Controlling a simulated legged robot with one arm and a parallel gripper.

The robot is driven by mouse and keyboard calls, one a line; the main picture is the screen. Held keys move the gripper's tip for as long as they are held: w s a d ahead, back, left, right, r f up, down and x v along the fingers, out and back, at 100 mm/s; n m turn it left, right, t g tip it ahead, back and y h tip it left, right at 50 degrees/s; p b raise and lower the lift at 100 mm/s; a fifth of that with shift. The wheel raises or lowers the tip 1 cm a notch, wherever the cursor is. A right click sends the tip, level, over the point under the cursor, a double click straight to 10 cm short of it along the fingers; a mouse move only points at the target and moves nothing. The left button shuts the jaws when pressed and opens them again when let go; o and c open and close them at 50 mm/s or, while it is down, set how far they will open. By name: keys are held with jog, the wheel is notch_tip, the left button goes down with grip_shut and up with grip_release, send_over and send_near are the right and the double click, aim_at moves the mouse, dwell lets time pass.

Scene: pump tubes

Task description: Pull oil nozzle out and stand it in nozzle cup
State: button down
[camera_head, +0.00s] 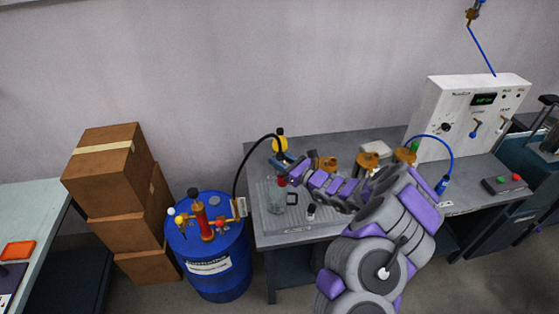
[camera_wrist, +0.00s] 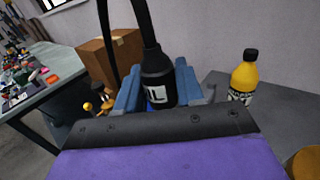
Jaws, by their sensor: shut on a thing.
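The oil nozzle (camera_wrist: 158,78) is black with a white label and a black hose running up from it. In the wrist view it sits between the blue fingers of my gripper (camera_wrist: 158,92), which is shut on it. In the head view my gripper (camera_head: 283,164) is above the workbench's left part. A clear cup with a dark handle (camera_head: 275,199) stands on the bench below it. A small red part (camera_head: 282,181) shows under my gripper at the cup's rim; I cannot tell whether it is inside or in front of the cup. The nozzle is mostly hidden in the head view.
A blue oil drum (camera_head: 214,255) with a red pump stands left of the workbench (camera_head: 265,240); the black hose (camera_head: 240,170) arches from it. A yellow bottle (camera_wrist: 243,76) stands behind my gripper. Orange-brown fittings (camera_head: 367,160) and a white control panel (camera_head: 470,115) are to the right.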

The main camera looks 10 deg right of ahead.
jog(key=shift+d, duration=0.7)
jog(key=shift+f+b, duration=1.1)
jog(key=shift+f, duration=1.15)
jog(key=c, duration=0.6)
grip_release()
jog(key=p+v, duration=0.3)
jog(key=v, duration=1.4)
jog(key=shift+s+d, duration=0.1)
jog(key=shift+s, duration=0.05)
